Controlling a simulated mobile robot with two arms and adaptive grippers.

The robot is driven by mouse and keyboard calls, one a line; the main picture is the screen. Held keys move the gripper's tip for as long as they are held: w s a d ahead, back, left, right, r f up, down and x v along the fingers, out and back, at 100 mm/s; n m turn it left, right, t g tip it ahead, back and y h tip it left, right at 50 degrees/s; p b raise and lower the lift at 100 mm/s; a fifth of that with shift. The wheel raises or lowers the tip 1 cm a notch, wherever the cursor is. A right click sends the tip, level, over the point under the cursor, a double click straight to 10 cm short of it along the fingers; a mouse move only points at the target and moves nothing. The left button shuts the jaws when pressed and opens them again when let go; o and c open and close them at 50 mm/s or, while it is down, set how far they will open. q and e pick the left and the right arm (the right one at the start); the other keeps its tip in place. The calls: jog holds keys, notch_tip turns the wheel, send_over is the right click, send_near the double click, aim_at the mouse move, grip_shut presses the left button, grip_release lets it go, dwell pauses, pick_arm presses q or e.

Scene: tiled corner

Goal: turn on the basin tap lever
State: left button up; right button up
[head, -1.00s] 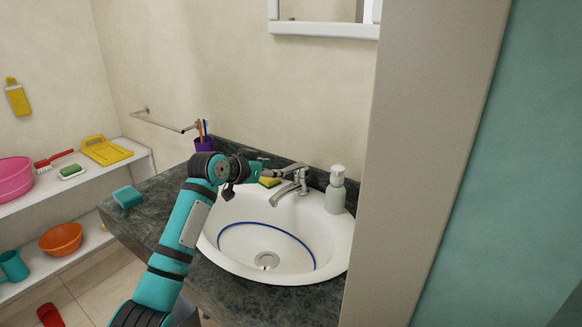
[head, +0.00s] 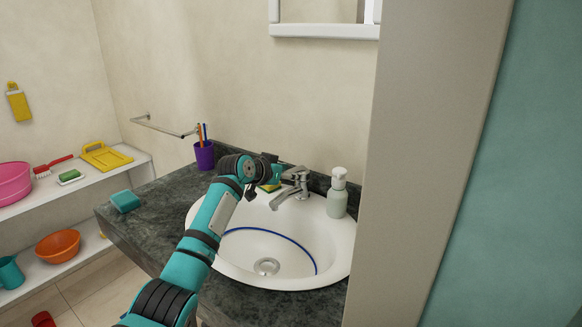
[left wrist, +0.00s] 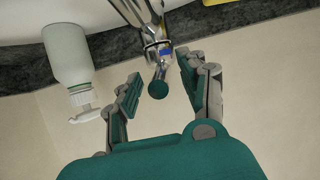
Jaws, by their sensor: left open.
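The chrome basin tap (head: 287,192) stands at the back of the white basin (head: 322,228); it also shows in the left wrist view (left wrist: 143,14). Its lever (left wrist: 159,72) shows in the left wrist view as a thin rod with a dark round end. My left gripper (left wrist: 158,68) is open, with one finger on each side of the lever and gaps visible between them. In the head view my left gripper (head: 277,173) is beside the tap's top, on its left, and partly hides the lever. My right gripper is not in view.
A soap dispenser (head: 337,196) stands right of the tap. A yellow-green sponge (head: 270,187) lies behind the gripper. A purple cup (head: 204,156) with brushes and a teal block (head: 125,201) are on the dark counter (head: 160,215). A wall edge (head: 425,150) rises at the right.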

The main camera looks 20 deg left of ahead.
pick_arm(q)
jog(key=c, duration=0.8)
jog(key=shift+r, duration=0.15)
jog(key=shift+c, duration=0.2)
jog(key=shift+w+d+r+p, duration=0.1)
jog(key=shift+w+r+p, duration=0.25)
jog(key=shift+r+p, duration=0.4)
jog(key=o, duration=0.8)
jog(key=shift+o, duration=0.2)
jog(key=p+v, duration=0.6)
jog(key=v, duration=0.2)
jog(key=shift+s+f, duration=0.1)
jog(key=shift+f, duration=0.05)
